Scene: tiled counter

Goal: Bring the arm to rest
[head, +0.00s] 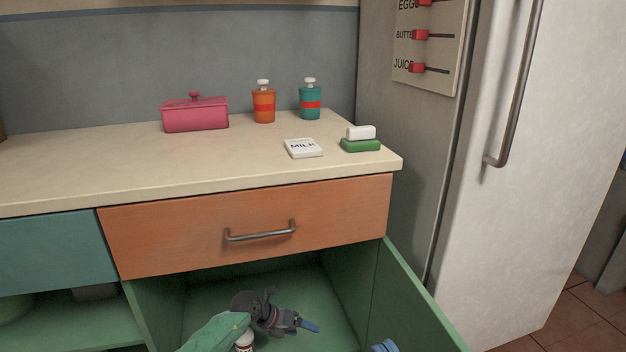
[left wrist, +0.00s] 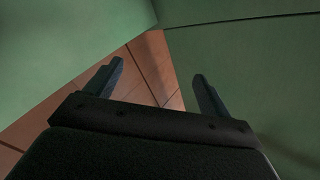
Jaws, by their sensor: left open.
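My left gripper (head: 310,326) is at the end of my left arm, low in the head view, inside or in front of the open green cabinet (head: 340,290) under the counter. In the left wrist view its two dark fingers (left wrist: 158,85) stand apart with nothing between them. Green panels and a strip of brown tiled floor show beyond the fingers. My right gripper is in neither view.
The green cabinet door (head: 415,305) stands open at the right. Above is a closed orange drawer (head: 250,228) with a metal handle. The counter (head: 90,175) carries a pink box (head: 195,114), two bottles, a milk tag and a green-and-white block. A fridge (head: 540,150) stands right.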

